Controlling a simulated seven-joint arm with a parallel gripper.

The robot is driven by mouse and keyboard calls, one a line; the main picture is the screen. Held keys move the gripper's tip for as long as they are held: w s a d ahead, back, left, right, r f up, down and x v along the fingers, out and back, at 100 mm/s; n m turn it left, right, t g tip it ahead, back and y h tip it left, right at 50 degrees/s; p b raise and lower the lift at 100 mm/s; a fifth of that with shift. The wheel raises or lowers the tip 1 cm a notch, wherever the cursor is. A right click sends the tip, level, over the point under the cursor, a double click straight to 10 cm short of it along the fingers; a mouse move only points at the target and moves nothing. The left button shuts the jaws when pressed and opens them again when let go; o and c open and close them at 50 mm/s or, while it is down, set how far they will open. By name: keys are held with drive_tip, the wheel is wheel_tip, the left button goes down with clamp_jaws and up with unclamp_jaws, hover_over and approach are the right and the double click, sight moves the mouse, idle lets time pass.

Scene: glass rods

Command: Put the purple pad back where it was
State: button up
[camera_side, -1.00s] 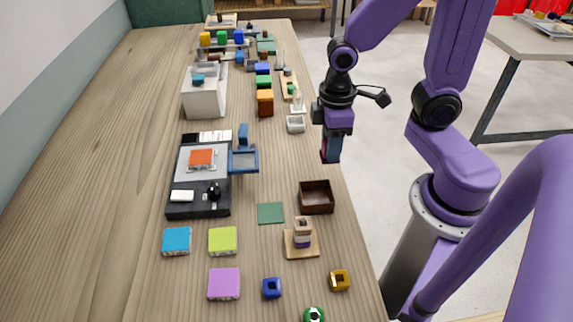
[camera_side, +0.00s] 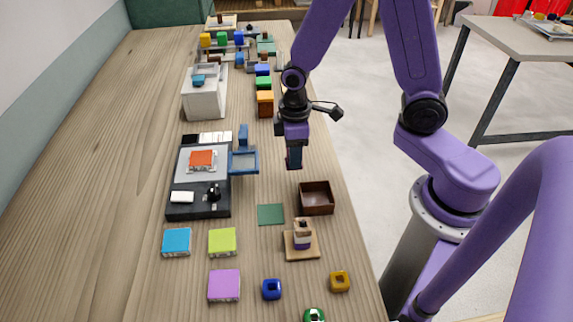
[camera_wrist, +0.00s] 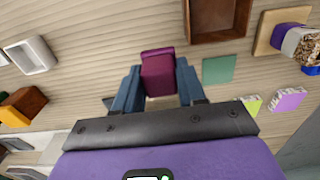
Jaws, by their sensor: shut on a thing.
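A light purple pad (camera_side: 224,285) lies flat on the table at the front, below a lime pad (camera_side: 222,242) and a cyan pad (camera_side: 176,241). The purple pad also shows in the wrist view (camera_wrist: 289,100), at the right. My gripper (camera_side: 294,160) is in the air above the table, behind the brown box, well away from that pad. In the wrist view my gripper (camera_wrist: 159,75) is shut on a dark magenta block (camera_wrist: 158,72), which sticks out between the fingers. In the side view the fingers hide most of this block.
An open brown box (camera_side: 316,198) and a flat green square (camera_side: 270,213) stand near my gripper. A wooden stand (camera_side: 301,246) with stacked pieces is in front of the box. A dark grey station (camera_side: 198,208) with a blue tray (camera_side: 243,161) is to the left. Bare wood lies between.

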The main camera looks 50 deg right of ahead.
sight(286, 159)
drive_tip(key=shift+w+a+f, duration=0.15)
drive_tip(key=shift+w+f, duration=0.85)
drive_tip(key=shift+f, duration=1.75)
drive_tip(key=shift+f, duration=0.15)
drive_tip(key=o, duration=1)
